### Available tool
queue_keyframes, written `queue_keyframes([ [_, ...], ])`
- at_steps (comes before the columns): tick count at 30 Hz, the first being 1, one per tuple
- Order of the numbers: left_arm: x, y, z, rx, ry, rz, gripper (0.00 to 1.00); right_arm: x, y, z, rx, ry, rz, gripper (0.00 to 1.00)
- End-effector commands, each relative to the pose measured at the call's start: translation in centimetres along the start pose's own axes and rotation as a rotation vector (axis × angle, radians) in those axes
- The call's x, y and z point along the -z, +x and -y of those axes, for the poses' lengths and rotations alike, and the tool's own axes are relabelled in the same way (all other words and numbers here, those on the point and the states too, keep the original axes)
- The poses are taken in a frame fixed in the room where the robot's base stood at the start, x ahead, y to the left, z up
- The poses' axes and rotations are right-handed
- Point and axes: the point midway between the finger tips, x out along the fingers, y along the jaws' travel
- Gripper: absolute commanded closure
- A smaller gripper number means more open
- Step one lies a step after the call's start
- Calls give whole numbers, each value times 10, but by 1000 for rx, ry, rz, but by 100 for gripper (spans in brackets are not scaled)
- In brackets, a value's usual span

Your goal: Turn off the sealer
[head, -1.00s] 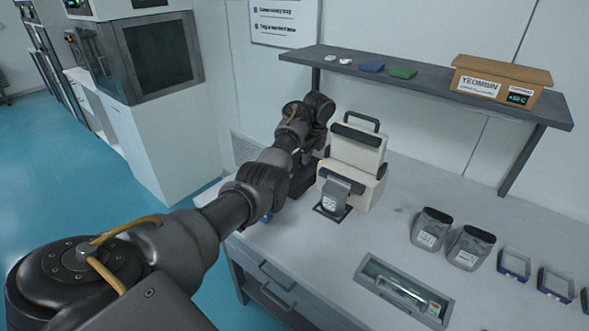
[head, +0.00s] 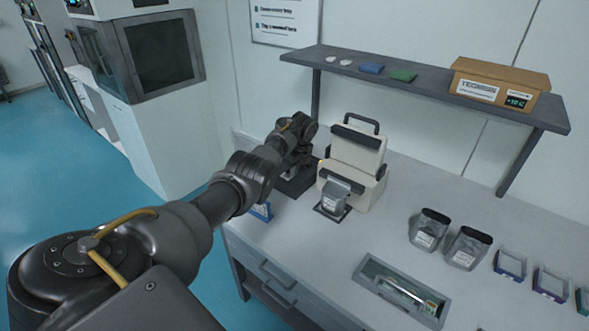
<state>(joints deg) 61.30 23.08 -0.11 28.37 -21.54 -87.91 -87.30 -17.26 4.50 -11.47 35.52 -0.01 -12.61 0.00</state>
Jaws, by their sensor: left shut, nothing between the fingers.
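The sealer (head: 357,157) is a cream machine with a black top handle and dark bars, standing at the back left of the worktable. A grey pouch (head: 335,196) stands on a dark plate at its front. My left arm reaches in from the left, and its wrist is bent beside the sealer's left side. My left gripper (head: 308,157) is shut and empty, close to that side; its fingertips are small and partly hidden, so contact cannot be told. The sealer's switch cannot be made out clearly. My right gripper is not in view.
A dark box-like item (head: 296,181) and a blue item (head: 261,211) lie under my left forearm. A shelf (head: 420,84) with a cardboard box (head: 499,84) overhangs the back. Two grey pouches (head: 429,229), a tray (head: 366,281) and small boxes stand to the right.

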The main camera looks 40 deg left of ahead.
Motion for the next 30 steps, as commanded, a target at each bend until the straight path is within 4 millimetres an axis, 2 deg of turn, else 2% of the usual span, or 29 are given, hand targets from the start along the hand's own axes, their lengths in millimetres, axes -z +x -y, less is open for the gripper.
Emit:
queue_keyframes([
  [30,-8,-4,0,0,-1,-1,100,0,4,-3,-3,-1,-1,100],
])
